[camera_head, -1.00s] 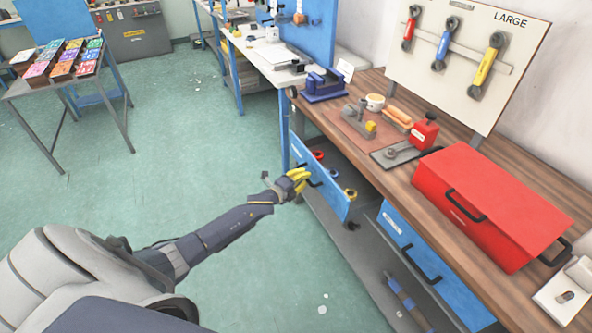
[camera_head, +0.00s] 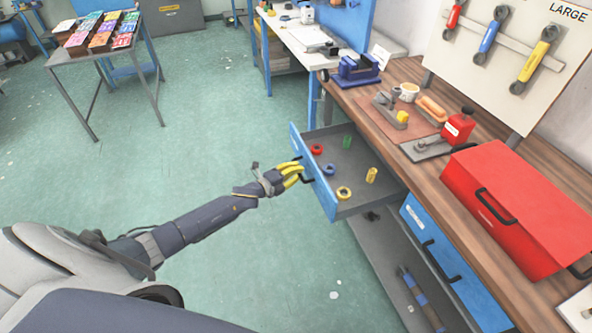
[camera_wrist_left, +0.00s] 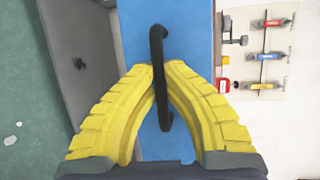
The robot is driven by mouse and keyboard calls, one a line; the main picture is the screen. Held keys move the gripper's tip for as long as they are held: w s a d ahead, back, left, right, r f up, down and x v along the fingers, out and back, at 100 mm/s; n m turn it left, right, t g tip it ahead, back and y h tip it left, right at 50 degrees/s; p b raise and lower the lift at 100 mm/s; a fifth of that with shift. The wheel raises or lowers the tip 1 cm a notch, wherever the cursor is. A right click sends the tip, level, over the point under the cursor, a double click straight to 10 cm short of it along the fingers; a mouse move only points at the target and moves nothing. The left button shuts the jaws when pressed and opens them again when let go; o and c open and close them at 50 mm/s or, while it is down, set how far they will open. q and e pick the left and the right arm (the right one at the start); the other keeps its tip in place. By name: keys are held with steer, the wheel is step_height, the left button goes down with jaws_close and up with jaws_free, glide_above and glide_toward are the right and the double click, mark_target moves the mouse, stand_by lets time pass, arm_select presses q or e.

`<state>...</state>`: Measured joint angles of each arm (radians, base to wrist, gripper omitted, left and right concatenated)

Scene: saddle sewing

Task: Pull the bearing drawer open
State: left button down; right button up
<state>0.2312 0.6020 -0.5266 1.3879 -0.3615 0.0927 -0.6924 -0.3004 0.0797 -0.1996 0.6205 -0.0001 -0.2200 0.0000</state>
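The bearing drawer has a blue front (camera_head: 315,180) and a grey tray (camera_head: 352,158), and it stands out from under the wooden bench top. Inside lie a red ring (camera_head: 317,149), a blue ring (camera_head: 329,169) and a yellow ring (camera_head: 344,193), with a green piece (camera_head: 347,141) and a yellow piece (camera_head: 371,175) upright. My left gripper (camera_head: 298,175) is at the drawer front. In the left wrist view its yellow fingers (camera_wrist_left: 160,80) are closed on the black drawer handle (camera_wrist_left: 157,45). My right gripper is not in view.
A second blue drawer (camera_head: 440,255), shut, is beside the open one. On the bench stand a red toolbox (camera_head: 515,205), a red-topped tool (camera_head: 457,130) and a blue vise (camera_head: 357,70). The green floor (camera_head: 215,125) left of the drawer is clear.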

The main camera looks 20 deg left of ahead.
arm_select(q)
steer(key=shift+a, duration=0.25)
steer(key=c, duration=1.5)
jaws_free()
steer(key=shift+d, duration=0.15)
steer(key=shift+o, duration=0.2)
steer(key=shift+s, duration=0.1)
steer(key=v, duration=1.1)
steer(key=shift+s+a, duration=0.2)
steer(key=shift+s, duration=0.15)
steer(key=shift+r, duration=0.1)
